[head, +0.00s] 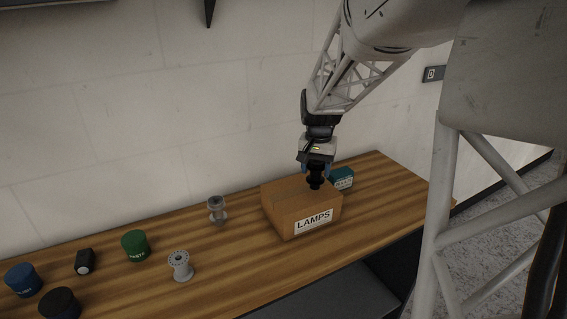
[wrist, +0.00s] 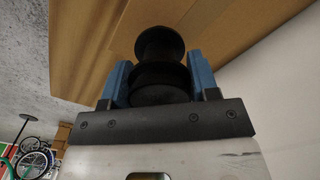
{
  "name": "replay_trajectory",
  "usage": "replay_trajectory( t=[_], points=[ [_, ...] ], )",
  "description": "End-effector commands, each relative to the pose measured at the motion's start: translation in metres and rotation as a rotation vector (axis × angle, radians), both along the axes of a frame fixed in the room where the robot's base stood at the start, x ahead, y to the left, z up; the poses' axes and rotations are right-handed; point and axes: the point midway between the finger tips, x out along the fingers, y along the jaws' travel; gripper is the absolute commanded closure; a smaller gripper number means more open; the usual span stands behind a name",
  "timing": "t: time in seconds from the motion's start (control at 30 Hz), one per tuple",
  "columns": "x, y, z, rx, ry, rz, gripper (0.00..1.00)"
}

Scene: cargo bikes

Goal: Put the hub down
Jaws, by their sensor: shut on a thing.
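My gripper (head: 317,170) is shut on a black hub (head: 315,182), a spool shape with round flanges. In the wrist view the blue fingers grip the hub (wrist: 160,68) from both sides. The hub is at the brown cardboard box marked LAMPS (head: 275,217), over its right part in the head view. I cannot tell whether the hub touches the box. Cardboard (wrist: 85,45) also fills much of the wrist view behind the hub.
On the wooden bench (head: 245,262), two grey hubs (head: 181,266) (head: 217,210) stand left of the box. A teal box (head: 342,180) stands behind right.

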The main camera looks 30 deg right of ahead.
Motion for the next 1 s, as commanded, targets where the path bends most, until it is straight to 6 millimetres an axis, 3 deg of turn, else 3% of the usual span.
replay_trajectory(
  t=[0.2, 0.67, 0.7, 0.83, 1.0],
  points=[
    [0.000, 0.000, -0.017, -0.001, -0.001, 0.000, 0.76],
    [0.000, 0.000, -0.020, 0.000, 0.000, 0.000, 0.76],
    [0.000, 0.000, -0.020, 0.000, 0.000, 0.000, 0.39],
    [0.000, 0.000, -0.020, 0.000, 0.000, 0.000, 0.20],
    [0.000, 0.000, -0.020, 0.000, 0.000, 0.000, 0.20]
  ],
)
